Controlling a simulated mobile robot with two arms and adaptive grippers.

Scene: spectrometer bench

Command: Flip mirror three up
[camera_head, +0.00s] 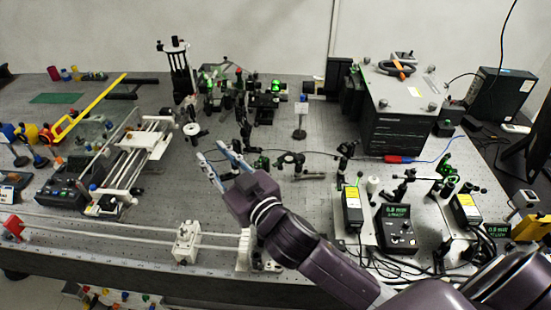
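My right gripper (211,150) reaches in from the lower right over the middle of the bench. Its two long light fingers are spread apart, with nothing seen between them. The fingers hide part of the bench under them. Several small dark optic mounts (290,161) stand low just to the right of the fingers. No label for mirror three can be read, so I cannot tell which mount it is or whether it is up or down. My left gripper is out of the frame.
The optical bench (325,120) is crowded. A large dark box (398,132) stands at the back right. A rail stage (138,142) and yellow bar (92,107) are at the left. Controllers (397,228) and cables fill the front right.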

